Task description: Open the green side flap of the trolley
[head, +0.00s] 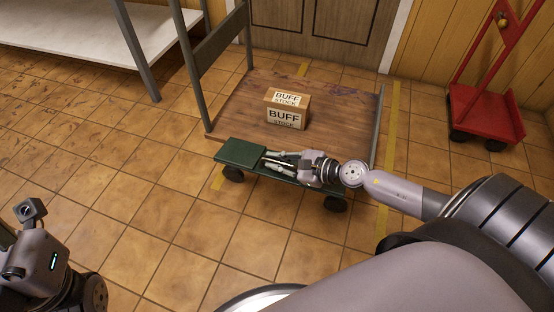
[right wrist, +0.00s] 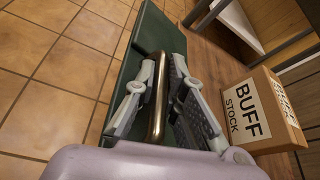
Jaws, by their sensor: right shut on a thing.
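The trolley has a brown wooden deck (head: 235,112) with grey end frames. Its green side flap (head: 240,152) runs along the deck's near long side; I cannot tell its exact tilt. In the right wrist view the green flap (right wrist: 62,112) shows beside the wooden deck, with a brass bar handle (right wrist: 157,100) on it. My right gripper (head: 272,158) is over the flap. In the right wrist view its fingers (right wrist: 158,95) are on both sides of the handle, shut on it. The arm and gripper hide the flap's right part. My left gripper's fingers are not visible; only part of that arm shows.
A "BUFF STOCK" box (head: 287,110) sits on the deck, beyond the gripper. A red trolley (head: 487,118) stands at the right. A white shelf (head: 90,35) is at the upper left. The tiled floor in front of the flap is clear.

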